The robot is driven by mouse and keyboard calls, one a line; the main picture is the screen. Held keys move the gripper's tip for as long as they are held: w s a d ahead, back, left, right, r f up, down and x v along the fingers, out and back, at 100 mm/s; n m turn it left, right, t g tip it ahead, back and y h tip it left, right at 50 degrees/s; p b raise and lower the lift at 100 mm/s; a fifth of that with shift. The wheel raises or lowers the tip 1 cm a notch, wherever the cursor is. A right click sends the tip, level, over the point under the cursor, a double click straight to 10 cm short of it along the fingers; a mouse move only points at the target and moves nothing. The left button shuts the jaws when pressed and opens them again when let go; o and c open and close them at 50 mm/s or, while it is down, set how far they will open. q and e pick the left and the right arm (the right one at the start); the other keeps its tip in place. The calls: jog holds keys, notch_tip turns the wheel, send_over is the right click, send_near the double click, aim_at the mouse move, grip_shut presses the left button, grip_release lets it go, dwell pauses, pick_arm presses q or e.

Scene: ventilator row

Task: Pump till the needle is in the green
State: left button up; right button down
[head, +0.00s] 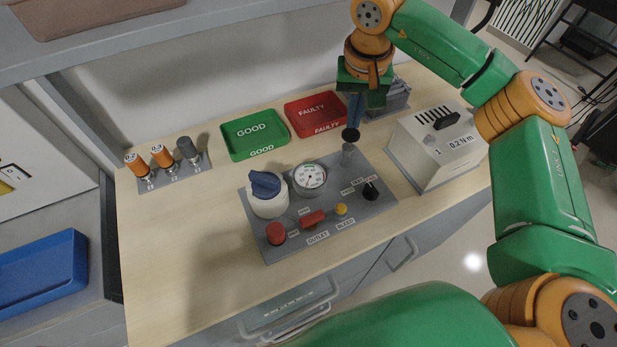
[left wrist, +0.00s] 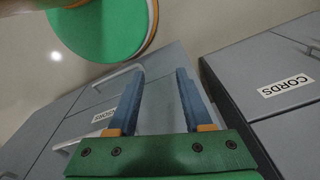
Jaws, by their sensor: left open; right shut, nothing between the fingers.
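A grey pump panel (head: 325,228) lies on the bench. On it a round white dial gauge (head: 310,177) faces up; its needle and any green band are too small to read. A black round knob (head: 351,134) tops a short metal cylinder (head: 348,152) at the panel's back right. My right gripper (head: 353,122) points down, shut and empty, directly over the black knob; I cannot tell if it touches. My left gripper (left wrist: 160,72) is open and empty in the left wrist view, in front of grey cabinet drawers.
The panel also carries a blue-topped white knob (head: 266,186), red knobs (head: 276,233), a yellow button (head: 341,209) and a black lever (head: 370,190). Green GOOD (head: 235,146) and red FAULTY (head: 300,126) trays lie behind. A 0.2 Nm box (head: 420,155) stands right.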

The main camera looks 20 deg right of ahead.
aim_at(351, 133)
jog(key=shift+f, duration=0.15)
dwell(0.5)
jog(key=shift+f+b, duration=0.55)
jog(key=shift+f, duration=0.1)
jog(key=shift+f+b, duration=0.8)
jog(key=shift+f, duration=0.5)
notch_tip(351, 133, up, 3)
jog(key=p, duration=0.3)
jog(key=shift+f+b, duration=0.25)
jog(key=shift+b, duration=0.05)
